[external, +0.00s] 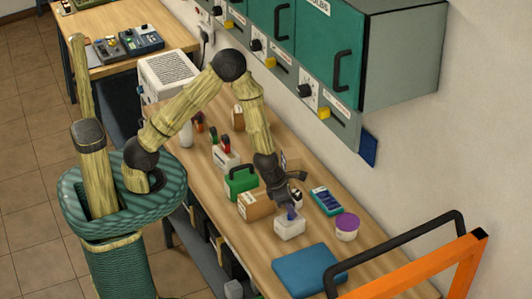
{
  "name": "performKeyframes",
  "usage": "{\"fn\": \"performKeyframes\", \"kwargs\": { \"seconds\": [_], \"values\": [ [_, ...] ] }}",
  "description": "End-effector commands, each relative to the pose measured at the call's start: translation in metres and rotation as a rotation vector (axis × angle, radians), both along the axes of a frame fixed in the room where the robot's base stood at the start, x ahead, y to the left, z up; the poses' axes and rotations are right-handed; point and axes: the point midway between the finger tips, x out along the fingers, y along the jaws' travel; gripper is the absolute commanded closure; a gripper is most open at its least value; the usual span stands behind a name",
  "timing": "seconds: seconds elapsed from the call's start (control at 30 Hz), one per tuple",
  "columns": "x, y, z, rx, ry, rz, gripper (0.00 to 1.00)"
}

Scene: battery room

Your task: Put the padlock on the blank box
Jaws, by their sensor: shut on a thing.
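My gripper (289,207) points down over the wooden bench and is shut on a small blue thing (291,214), which seems to be the padlock. The fingers hide much of it. Directly beneath is a small white box (289,229) with no clear marking, probably the blank box. The blue thing is at or just above the top of this box; I cannot tell whether they touch.
A brown carton (253,207) and a green case (240,181) stand left of the gripper. A blue-green device (326,201) and a purple-lidded tub (347,227) stand right. A blue mat (308,270) lies in front. An orange frame (430,272) is at lower right.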

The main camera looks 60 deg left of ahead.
Motion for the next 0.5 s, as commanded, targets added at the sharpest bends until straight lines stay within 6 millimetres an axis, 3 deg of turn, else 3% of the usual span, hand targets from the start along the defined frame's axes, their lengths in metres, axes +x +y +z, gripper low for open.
{"fn": "performKeyframes", "kwargs": {
  "seconds": [0.13,0.17,0.27,0.5],
  "values": [
    [0.0,0.0,-0.0038,0.0,0.0,0.0,0.89],
    [0.0,0.0,-0.0036,0.0,0.0,0.0,0.62],
    [0.0,0.0,-0.0025,0.0,0.0,0.0,0.42],
    [-0.0001,0.0,-0.0025,0.0,0.0,0.0,0.42]
  ]
}}
